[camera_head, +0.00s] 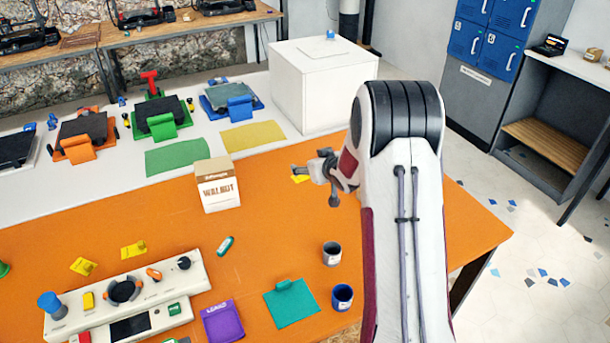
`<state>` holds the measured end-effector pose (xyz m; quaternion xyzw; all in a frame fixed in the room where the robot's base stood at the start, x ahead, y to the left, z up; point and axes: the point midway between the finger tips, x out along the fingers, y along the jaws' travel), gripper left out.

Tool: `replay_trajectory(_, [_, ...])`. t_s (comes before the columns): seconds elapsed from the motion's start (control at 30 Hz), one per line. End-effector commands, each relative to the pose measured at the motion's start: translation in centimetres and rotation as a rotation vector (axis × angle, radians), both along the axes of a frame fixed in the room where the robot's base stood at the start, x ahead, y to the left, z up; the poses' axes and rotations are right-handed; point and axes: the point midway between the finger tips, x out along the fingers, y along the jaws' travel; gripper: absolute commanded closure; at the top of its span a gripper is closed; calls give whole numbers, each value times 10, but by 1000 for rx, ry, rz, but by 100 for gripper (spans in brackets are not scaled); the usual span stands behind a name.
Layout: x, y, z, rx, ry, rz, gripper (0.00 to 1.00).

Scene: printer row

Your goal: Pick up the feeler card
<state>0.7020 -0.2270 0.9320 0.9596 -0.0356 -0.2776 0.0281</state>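No label in view names a feeler card, so I cannot tell for certain which thing it is. A small yellow piece (299,179) shows beside my gripper, on or just above the orange table mat; it is partly hidden by a finger. My gripper (313,188) is at the end of the arm, over the orange surface, right of the white and tan box. Its fingers look spread apart, and I see nothing clamped between them. I cannot tell whether it touches the yellow piece. Two other small yellow pieces, one (133,250) and another (83,266), lie at the left.
A tan and white box (217,190) stands left of my gripper. Two cups, grey (331,253) and blue (342,297), stand in front. A control panel (120,298) fills the front left. A large white box (312,90) stands behind. Orange surface between is mostly clear.

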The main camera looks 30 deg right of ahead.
Motion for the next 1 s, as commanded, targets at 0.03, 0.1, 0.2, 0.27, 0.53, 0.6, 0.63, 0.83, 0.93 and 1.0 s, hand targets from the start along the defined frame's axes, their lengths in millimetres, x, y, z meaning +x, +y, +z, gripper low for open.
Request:
replay_trajectory(0.03, [2,-3,-13,9,-3,6,32])
replay_trajectory(0.1, [6,-6,-26,23,-16,16,32])
replay_trajectory(0.2, [9,-9,-44,39,-32,30,32])
replay_trajectory(0.27, [11,-11,-52,49,-42,37,32])
replay_trajectory(0.53, [14,-13,-72,72,-63,54,32])
replay_trajectory(0.6, [14,-13,-72,73,-64,55,32])
replay_trajectory(0.63, [14,-13,-72,73,-64,55,32])
replay_trajectory(0.83, [14,-13,-72,72,-64,55,32])
replay_trajectory(0.93, [15,-13,-73,72,-63,55,32])
replay_trajectory(1.0, [17,-13,-74,72,-63,55,32])
